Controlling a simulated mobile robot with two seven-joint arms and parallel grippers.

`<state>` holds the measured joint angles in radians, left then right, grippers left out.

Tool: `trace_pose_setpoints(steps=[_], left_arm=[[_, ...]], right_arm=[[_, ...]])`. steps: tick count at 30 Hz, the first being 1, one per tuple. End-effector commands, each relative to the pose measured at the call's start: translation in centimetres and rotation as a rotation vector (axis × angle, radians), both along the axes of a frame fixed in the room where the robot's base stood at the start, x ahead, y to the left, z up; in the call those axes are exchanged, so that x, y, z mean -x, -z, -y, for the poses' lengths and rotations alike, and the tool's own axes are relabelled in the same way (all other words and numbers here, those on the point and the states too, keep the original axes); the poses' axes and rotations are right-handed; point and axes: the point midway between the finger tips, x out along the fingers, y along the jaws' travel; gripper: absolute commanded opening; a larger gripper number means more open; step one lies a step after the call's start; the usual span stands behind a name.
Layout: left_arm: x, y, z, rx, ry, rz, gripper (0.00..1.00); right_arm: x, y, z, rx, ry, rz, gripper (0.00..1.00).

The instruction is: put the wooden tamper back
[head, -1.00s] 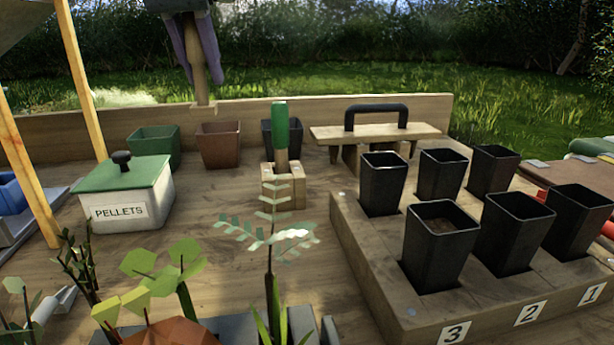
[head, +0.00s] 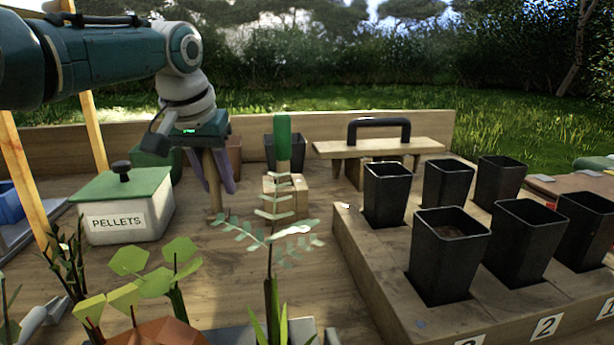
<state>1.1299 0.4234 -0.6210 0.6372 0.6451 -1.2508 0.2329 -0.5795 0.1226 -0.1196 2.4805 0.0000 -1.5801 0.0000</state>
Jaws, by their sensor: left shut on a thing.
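My left gripper (head: 218,185) is shut on the wooden tamper (head: 212,180), a pale upright rod with a slightly wider foot. I cannot tell whether the foot touches the bench. The fingers and palm hide the tamper's top. A green-handled tool (head: 283,140) stands upright in the block holder; the plant in front partly hides the block. My right gripper is not in view.
The green-lidded pellets box (head: 128,218) stands left. Green, brown and black pots (head: 270,152) line the back board. A black-handled wooden press (head: 380,148) stands back right. A wooden rack (head: 375,265) of black pots fills the right. Leafy plants (head: 165,280) stand in front.

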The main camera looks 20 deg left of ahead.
Motion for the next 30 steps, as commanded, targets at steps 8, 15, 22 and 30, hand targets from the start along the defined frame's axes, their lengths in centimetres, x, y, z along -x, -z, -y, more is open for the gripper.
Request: trace_pose_setpoints(steps=[8,15,22,30], left_arm=[[0.0,0.2,0.0,-0.001,0.0,0.001,0.38],[0.0,0.2,0.0,0.0,0.001,0.0,0.63],[0.0,0.0,0.0,-0.001,0.001,0.001,0.63],[0.6,-2.3,0.1,0.0,0.002,0.002,0.63]], right_arm=[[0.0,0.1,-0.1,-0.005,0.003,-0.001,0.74],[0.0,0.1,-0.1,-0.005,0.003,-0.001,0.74],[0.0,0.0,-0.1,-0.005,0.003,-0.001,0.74],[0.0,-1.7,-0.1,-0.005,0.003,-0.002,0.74]])
